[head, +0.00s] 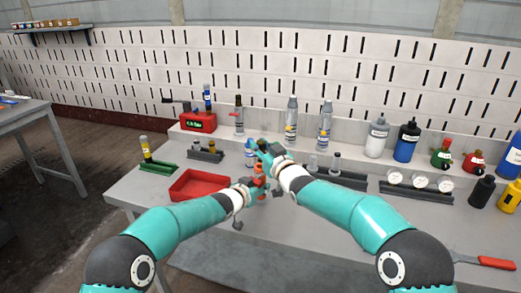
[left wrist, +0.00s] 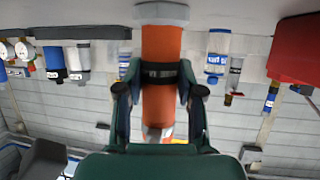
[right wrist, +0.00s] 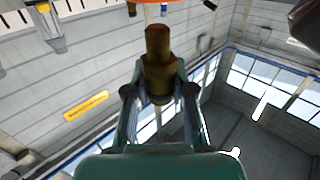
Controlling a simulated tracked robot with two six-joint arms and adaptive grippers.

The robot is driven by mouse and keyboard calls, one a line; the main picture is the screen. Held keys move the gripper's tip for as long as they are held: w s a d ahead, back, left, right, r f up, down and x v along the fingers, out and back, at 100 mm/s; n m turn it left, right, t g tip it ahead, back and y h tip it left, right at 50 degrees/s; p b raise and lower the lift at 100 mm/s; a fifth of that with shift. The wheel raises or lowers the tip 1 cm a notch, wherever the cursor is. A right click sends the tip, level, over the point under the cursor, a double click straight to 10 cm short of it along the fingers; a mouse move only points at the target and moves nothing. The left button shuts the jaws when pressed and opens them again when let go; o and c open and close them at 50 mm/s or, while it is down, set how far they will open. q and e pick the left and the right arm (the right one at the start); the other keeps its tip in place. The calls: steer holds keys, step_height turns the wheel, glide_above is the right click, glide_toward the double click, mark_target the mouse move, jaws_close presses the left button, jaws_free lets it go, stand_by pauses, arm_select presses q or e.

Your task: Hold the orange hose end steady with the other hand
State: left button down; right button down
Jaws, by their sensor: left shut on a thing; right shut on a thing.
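The orange hose end (head: 259,181) stands roughly upright above the bench in the head view, partly hidden by my grippers. In the left wrist view it is an orange cylinder (left wrist: 161,45) with a dark band and a grey end. My left gripper (left wrist: 159,82) is shut around it; it is the lower gripper in the head view (head: 254,190). My right gripper (right wrist: 159,92) is shut on a brass fitting (right wrist: 158,58), just above the left one in the head view (head: 265,155). An orange edge (right wrist: 175,3) shows beyond the fitting; whether they touch is unclear.
A red tray (head: 198,187) lies left of my grippers. A red box with a display (head: 198,122), bottles and a black rack (head: 340,177) stand behind. Three gauges (head: 420,182) sit at the right. The front bench is mostly clear, with a red-handled tool (head: 497,263) at right.

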mark_target(260, 141)
steer(key=shift+r, duration=0.15)
steer(key=shift+r, duration=3.6)
arm_select(q)
steer(key=c, duration=0.7)
jaws_free()
steer(key=shift+o, duration=0.2)
